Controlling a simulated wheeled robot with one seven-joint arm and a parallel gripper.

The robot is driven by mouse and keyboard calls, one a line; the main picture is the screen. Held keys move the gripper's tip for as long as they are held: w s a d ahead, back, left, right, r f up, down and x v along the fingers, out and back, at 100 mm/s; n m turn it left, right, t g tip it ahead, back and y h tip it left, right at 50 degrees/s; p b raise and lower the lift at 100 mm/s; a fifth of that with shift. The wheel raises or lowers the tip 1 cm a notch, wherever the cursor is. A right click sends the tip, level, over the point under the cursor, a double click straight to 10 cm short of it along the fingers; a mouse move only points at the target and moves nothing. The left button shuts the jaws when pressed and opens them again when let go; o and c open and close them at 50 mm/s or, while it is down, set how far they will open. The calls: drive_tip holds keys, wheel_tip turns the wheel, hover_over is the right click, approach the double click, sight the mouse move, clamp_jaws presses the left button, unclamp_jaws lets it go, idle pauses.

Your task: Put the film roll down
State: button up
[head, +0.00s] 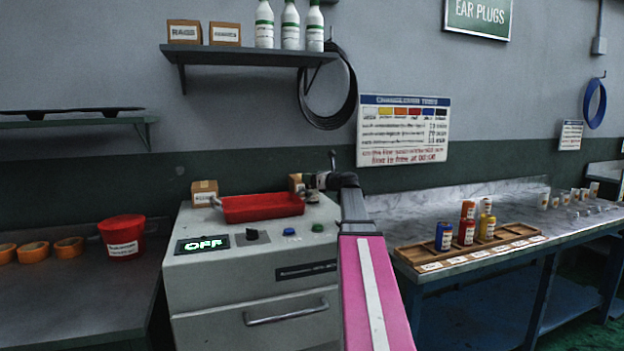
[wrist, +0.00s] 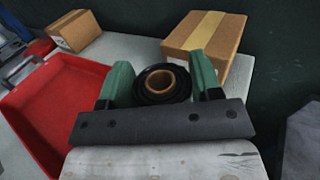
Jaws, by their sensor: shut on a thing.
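In the wrist view, a black film roll (wrist: 152,88) with a tan cardboard core sits between the two green fingers of my gripper (wrist: 163,85). The gripper is shut on it. The core's open end faces the camera. The roll is over or on the pale machine top, in front of a cardboard box; I cannot tell whether it touches the surface. In the head view my gripper (head: 312,190) is at the back right of the machine top, and the roll cannot be made out there.
A red tray (head: 262,207) lies on the machine (head: 262,262), left of my gripper; it also shows in the wrist view (wrist: 50,110). A cardboard box (wrist: 205,42) stands close behind the roll. A smaller box (head: 204,193) stands behind the tray's left end. The dark wall is close behind.

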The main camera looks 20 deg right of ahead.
drive_tip(key=o, duration=1.3)
drive_tip(key=shift+s+d, duration=0.1)
drive_tip(key=shift+s, duration=0.15)
drive_tip(key=v, duration=1)
drive_tip(key=shift+s+d, duration=0.2)
drive_tip(key=shift+s, duration=0.1)
drive_tip(key=shift+o, duration=0.3)
drive_tip(key=shift+s+d, duration=0.15)
drive_tip(key=shift+s, duration=0.05)
drive_tip(key=shift+w+a+r+n+g, duration=0.1)
drive_tip(key=shift+w+r+n+g, duration=0.1)
drive_tip(key=shift+w+r+g, duration=0.35)
drive_tip(key=shift+w+a+r+n+g, duration=0.15)
drive_tip(key=shift+w+r+n+g, duration=0.1)
drive_tip(key=shift+r+g, duration=0.45)
